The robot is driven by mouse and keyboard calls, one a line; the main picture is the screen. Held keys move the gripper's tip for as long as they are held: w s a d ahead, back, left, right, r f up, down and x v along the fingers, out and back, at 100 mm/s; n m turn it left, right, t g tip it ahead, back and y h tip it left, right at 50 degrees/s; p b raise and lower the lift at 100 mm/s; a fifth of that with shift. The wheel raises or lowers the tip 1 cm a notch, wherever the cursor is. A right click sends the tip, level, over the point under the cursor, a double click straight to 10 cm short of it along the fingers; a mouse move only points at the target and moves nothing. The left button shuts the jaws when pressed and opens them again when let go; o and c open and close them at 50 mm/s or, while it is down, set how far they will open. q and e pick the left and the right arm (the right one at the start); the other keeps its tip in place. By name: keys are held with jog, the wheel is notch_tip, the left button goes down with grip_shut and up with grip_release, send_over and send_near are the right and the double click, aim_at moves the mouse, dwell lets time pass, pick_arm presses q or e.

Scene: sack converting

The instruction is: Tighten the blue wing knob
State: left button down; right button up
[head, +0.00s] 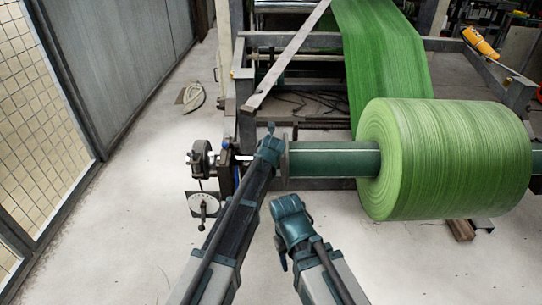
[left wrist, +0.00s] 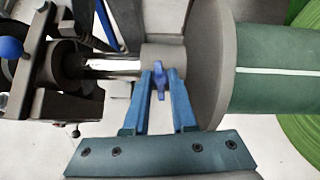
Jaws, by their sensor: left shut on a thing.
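The blue wing knob (left wrist: 158,82) shows in the left wrist view on a grey collar (left wrist: 163,54) around the shaft, beside a round grey flange (left wrist: 208,65). My left gripper (left wrist: 163,80) has its two blue fingers on either side of the knob and is shut on it. In the head view my left gripper (head: 271,134) is at the shaft, just left of the flange; the knob cannot be told apart from it there. My right gripper (head: 290,212) is lower, away from the shaft; its fingers are not clear.
A green core tube (head: 330,160) carries a large roll of green fabric (head: 450,160) at right. A bearing with a clamp (head: 203,160) and a dial plate (head: 203,204) are at left. A metal frame bar (head: 290,56) slants above.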

pick_arm(q)
jog(key=c, duration=0.7)
grip_release()
jog(key=shift+c, duration=0.2)
jog(key=shift+s+r, duration=0.1)
jog(key=p+v, duration=0.9)
jog(key=v, duration=0.4)
jog(key=shift+s+r+p, duration=0.15)
jog(key=shift+s+p, duration=0.1)
jog(key=shift+p, duration=0.1)
